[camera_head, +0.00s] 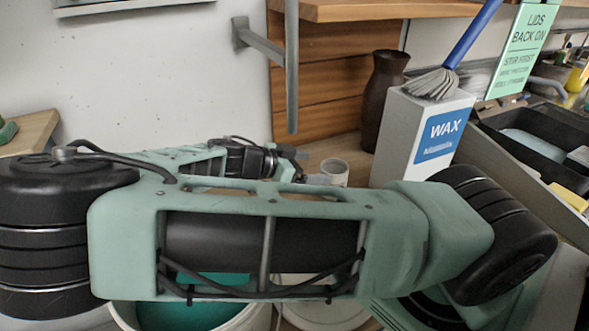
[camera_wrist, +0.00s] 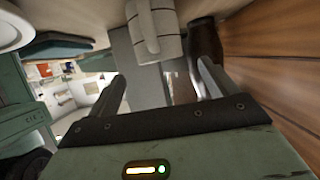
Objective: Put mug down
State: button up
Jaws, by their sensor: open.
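A small white mug (camera_head: 334,172) stands upright on the wooden surface behind my arm in the head view. Only its upper part shows; my arm hides its base. My gripper (camera_head: 303,178) is just left of the mug there, partly hidden by my own arm. In the wrist view my gripper (camera_wrist: 165,88) has its two fingers spread wide apart, with nothing held between them.
A dark brown vase (camera_head: 384,98) and a white WAX box (camera_head: 420,135) with a blue-handled brush (camera_head: 436,82) stand behind and right of the mug. A bucket with teal glaze (camera_head: 195,314) is below my arm. A black tray (camera_head: 530,145) is at right.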

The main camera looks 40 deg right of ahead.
jog(key=v, duration=0.5)
jog(key=shift+r+b, duration=0.1)
jog(key=shift+b, duration=0.3)
